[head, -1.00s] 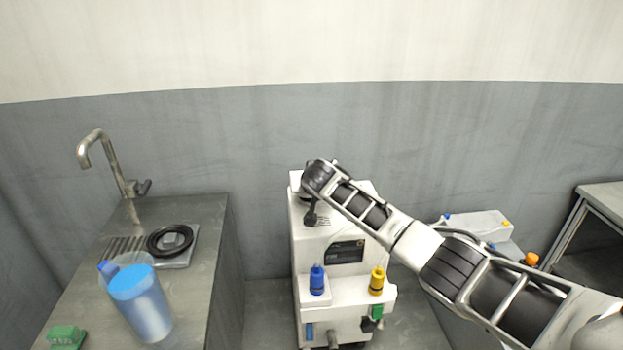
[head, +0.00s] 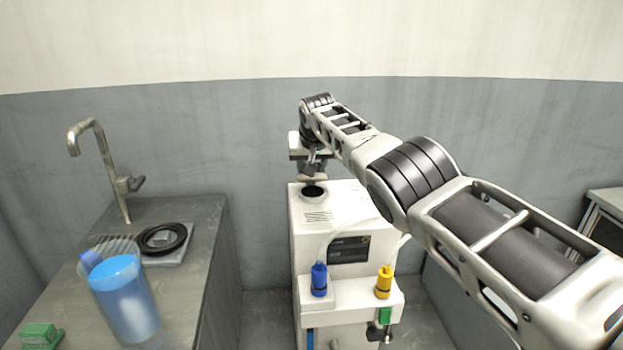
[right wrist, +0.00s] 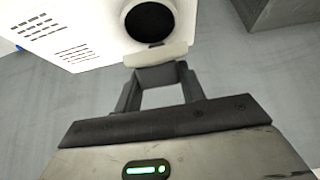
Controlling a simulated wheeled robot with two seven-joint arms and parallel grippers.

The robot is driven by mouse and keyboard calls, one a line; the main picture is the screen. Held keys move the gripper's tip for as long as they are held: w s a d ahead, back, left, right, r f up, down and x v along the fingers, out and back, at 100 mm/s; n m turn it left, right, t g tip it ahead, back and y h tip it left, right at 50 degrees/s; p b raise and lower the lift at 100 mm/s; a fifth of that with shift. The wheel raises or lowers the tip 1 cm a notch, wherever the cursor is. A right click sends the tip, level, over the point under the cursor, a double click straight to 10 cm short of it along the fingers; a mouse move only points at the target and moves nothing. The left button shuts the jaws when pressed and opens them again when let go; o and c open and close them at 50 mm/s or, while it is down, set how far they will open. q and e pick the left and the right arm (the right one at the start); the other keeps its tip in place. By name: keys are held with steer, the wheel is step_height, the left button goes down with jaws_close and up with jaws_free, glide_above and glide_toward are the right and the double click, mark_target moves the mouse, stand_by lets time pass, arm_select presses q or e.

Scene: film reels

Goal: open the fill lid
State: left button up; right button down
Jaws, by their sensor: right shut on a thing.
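The white machine (head: 345,210) stands on the floor in the middle of the head view. The round dark fill opening (head: 313,191) in its top is uncovered; it also shows in the right wrist view (right wrist: 150,22). The pale fill lid (head: 312,178) is raised above the opening; in the right wrist view the lid (right wrist: 158,54) shows as a pale strip at the opening's near edge. My right gripper (head: 314,166) is shut on the lid's grip, just above the machine top; its dark fingers (right wrist: 158,75) meet at the lid. My left gripper is out of view.
Blue (head: 319,279) and yellow (head: 384,282) capped fittings stand on the machine's front ledge. A counter (head: 185,260) at left holds a blue jug (head: 125,300), a black ring (head: 162,238) and a tap (head: 97,150). Floor shows between counter and machine.

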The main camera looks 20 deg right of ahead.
steer(key=shift+s+f, duration=0.15)
steer(key=shift+f, duration=0.1)
steer(key=c, duration=0.9)
jaws_free()
steer(key=shift+o, duration=0.3)
steer(key=shift+r, duration=0.15)
